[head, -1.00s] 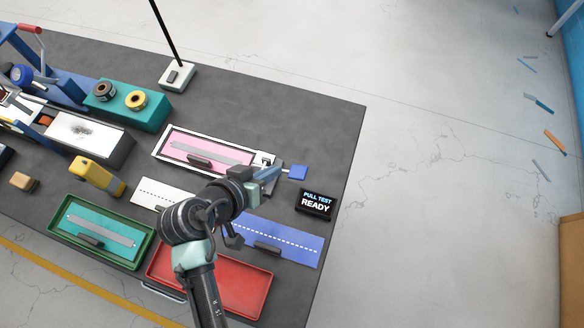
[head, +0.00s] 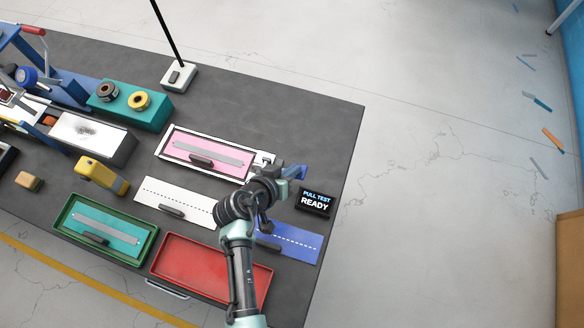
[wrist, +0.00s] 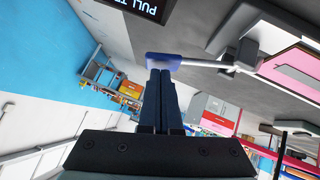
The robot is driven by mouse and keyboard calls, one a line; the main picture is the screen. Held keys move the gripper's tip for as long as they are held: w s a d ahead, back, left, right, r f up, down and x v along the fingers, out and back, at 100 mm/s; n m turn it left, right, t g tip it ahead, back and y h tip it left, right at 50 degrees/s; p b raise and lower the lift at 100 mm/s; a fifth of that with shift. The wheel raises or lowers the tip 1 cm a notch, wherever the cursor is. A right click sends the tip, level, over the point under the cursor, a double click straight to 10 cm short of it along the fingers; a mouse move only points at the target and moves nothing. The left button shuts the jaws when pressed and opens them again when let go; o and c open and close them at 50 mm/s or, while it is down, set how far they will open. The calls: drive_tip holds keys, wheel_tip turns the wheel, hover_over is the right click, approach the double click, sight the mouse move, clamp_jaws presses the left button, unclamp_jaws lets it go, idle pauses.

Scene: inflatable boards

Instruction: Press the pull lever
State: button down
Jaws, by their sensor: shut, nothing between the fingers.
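The pull lever (head: 301,171) shows in the head view as a blue paddle at the right end of the pull-test fixture. In the wrist view the paddle (wrist: 178,61) sits on a pale rod that runs right to the fixture. My gripper (head: 287,173) is shut and empty, right beside the paddle, and partly covers it in the head view. In the wrist view its closed fingertips (wrist: 160,74) are at the paddle's lower left edge; I cannot tell whether they touch. The display (head: 315,202) reads "PULL TEST READY".
A pink board (head: 240,158) lies in the white-framed fixture. A white board (head: 180,196), a blue board (head: 300,240), a red tray (head: 190,270) and a green tray (head: 135,258) lie nearer. The table (head: 330,120) is bare at its far right.

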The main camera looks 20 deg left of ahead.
drive_tip(key=shift+d+f+m+y, duration=0.4)
drive_tip(key=shift+d+f+y, duration=0.2)
drive_tip(key=shift+f, duration=0.15)
drive_tip(key=shift+d+f+y+b, duration=0.2)
drive_tip(key=shift+f+b, duration=0.35)
drive_tip(key=shift+b, duration=0.05)
drive_tip(key=shift+d+f+y+b, duration=0.2)
drive_tip(key=shift+f+b, duration=0.35)
drive_tip(key=shift+s+d+f+b, duration=0.1)
drive_tip(key=shift+d+f+b, duration=0.1)
drive_tip(key=shift+f+b, duration=0.1)
drive_tip(key=r+p, duration=0.2)
drive_tip(key=r, duration=0.1)
drive_tip(key=r+p, duration=0.1)
drive_tip(key=shift+w+d+r+p, duration=0.1)
drive_tip(key=shift+w+r+p, duration=0.15)
drive_tip(key=shift+p, duration=0.1)
drive_tip(key=b+v, duration=0.1)
drive_tip(key=v, duration=0.9)
drive_tip(key=shift+d, duration=0.5)
